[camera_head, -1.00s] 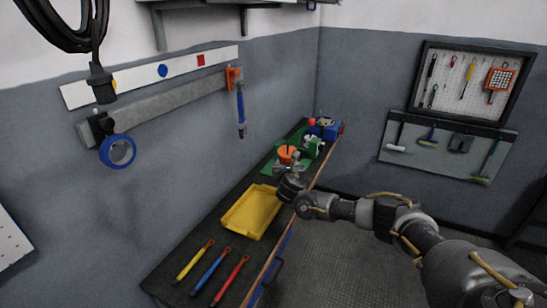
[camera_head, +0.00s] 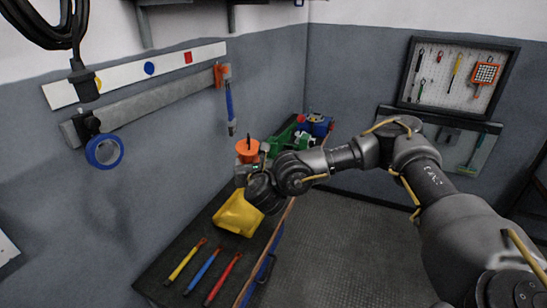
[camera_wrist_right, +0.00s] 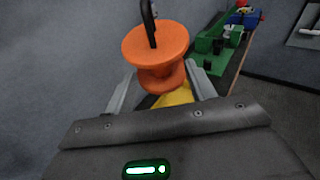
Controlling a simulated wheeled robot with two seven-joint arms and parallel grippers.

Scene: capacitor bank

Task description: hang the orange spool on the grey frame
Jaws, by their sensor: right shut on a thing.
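The orange spool (camera_head: 247,148) is held up above the workbench by my right gripper (camera_head: 244,170). In the right wrist view the orange spool (camera_wrist_right: 156,55) sits between the two grey fingers, with a black hook or loop rising from its top. My right gripper (camera_wrist_right: 160,90) is shut on the spool. The grey frame may be the grey bar (camera_head: 155,98) on the left wall, below a white strip with coloured marks. A roll of blue tape (camera_head: 104,151) hangs at its left end and a blue-handled tool (camera_head: 229,105) at its right end. My left gripper is out of view.
A yellow tray (camera_head: 240,214) lies on the dark bench (camera_head: 170,262), partly behind my right arm. Three coloured-handled tools lie in front of it. Green and blue items (camera_head: 315,124) stand at the bench's far end. Air before the wall is clear.

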